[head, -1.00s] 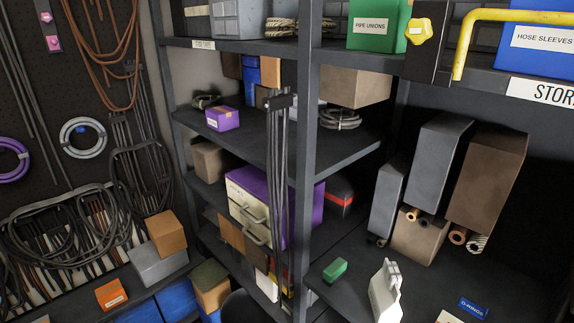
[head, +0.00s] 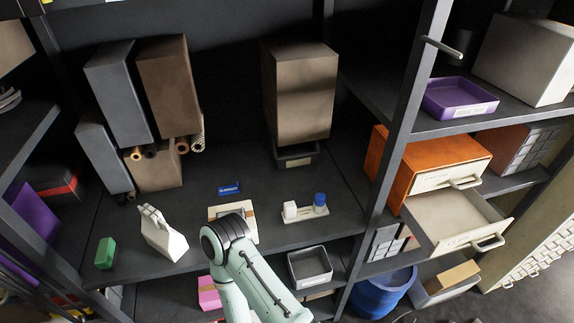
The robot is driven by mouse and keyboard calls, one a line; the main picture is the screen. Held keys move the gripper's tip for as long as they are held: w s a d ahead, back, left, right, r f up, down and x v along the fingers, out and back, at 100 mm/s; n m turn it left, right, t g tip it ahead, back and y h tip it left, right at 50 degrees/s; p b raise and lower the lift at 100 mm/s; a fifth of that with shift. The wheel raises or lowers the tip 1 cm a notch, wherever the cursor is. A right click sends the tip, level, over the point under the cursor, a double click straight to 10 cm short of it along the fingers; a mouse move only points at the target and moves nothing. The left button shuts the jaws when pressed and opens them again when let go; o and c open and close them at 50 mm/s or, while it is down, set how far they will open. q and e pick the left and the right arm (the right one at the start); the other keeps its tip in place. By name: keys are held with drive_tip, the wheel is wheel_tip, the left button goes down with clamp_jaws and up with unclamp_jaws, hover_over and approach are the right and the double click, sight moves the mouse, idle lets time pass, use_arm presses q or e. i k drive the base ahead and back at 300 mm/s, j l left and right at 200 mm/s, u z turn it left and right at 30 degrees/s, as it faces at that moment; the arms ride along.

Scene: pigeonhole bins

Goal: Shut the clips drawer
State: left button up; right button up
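An orange drawer cabinet (head: 393,160) stands on the right-hand shelves. Its upper drawer front (head: 445,177) looks shut, with a metal handle. Its lower drawer (head: 455,212) is cream, pulled well out, and looks empty. That drawer's front has a metal handle (head: 488,243) and a label too small to read, so I cannot tell whether it says clips. A pale green link of my own arm shows at the bottom middle, left of and apart from the drawer. Neither of my grippers is in view.
A purple tray (head: 458,98) sits on the shelf above. A blue tub (head: 383,292) and an open grey box (head: 443,283) are below the open drawer. The space before the drawer's front looks clear.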

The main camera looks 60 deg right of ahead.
sight(444, 220)
drive_tip(key=z, duration=3.85)
